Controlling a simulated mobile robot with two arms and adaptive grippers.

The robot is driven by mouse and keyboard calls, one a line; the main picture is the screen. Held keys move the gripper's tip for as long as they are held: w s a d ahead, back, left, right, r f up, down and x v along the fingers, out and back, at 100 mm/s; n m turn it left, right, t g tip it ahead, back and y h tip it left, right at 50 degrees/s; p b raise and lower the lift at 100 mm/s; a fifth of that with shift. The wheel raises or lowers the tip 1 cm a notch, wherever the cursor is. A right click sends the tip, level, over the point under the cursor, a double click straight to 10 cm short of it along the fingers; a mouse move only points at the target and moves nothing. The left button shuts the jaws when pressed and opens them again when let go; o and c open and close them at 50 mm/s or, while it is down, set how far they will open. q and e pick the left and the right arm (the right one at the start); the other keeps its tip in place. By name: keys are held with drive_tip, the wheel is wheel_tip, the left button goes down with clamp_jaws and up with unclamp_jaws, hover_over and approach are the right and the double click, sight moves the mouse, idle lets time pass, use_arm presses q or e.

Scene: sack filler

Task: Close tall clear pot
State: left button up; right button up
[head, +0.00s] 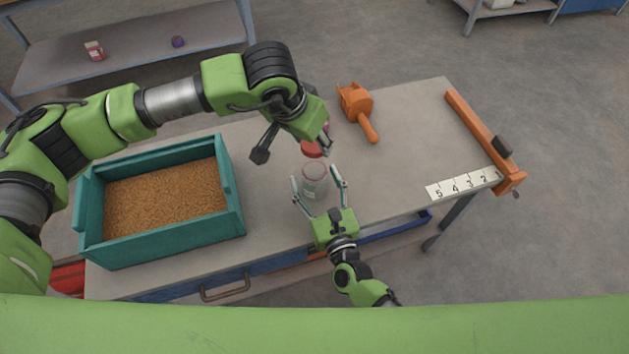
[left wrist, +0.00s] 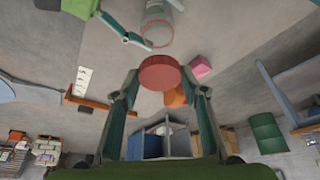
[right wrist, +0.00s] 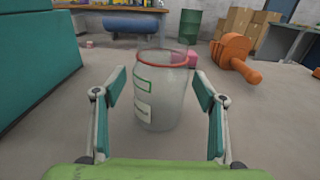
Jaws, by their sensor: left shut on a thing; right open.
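The tall clear pot (head: 315,188) stands upright on the workbench, with an orange-red ring at its rim and pale labels on its side. It also shows in the right wrist view (right wrist: 160,100) and the left wrist view (left wrist: 158,28). My left gripper (head: 322,143) is shut on a round red lid (head: 312,149), held apart from the pot, just beyond its mouth in the head view. The lid also shows in the left wrist view (left wrist: 160,74). My right gripper (head: 317,178) is open, its fingers on either side of the pot; I cannot tell whether they touch it.
A teal bin (head: 165,250) of brown grain stands at the left of the bench. An orange scoop (head: 357,104) lies beyond the pot. A pink block (right wrist: 194,59) is behind the pot. A number strip (head: 462,184) and orange bar (head: 480,133) are at the right; bench between is clear.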

drive_tip(key=c, duration=1.7)
use_arm(q)
approach(312, 162)
drive_tip(key=shift+d+f, duration=1.05)
drive_tip(key=shift+f, duration=0.25)
drive_tip(key=shift+f, duration=0.1)
drive_tip(key=shift+f, duration=0.8)
drive_tip(key=shift+f, duration=0.55)
use_arm(e)
clamp_jaws()
use_arm(q)
drive_tip(key=shift+w+a+m+g+h, duration=0.1)
drive_tip(key=shift+m+g+h, duration=0.15)
drive_tip(key=shift+m, duration=0.65)
drive_tip(key=shift+w+m+g+h, duration=0.15)
drive_tip(key=shift+m+h, duration=0.2)
drive_tip(key=shift+m, duration=0.55)
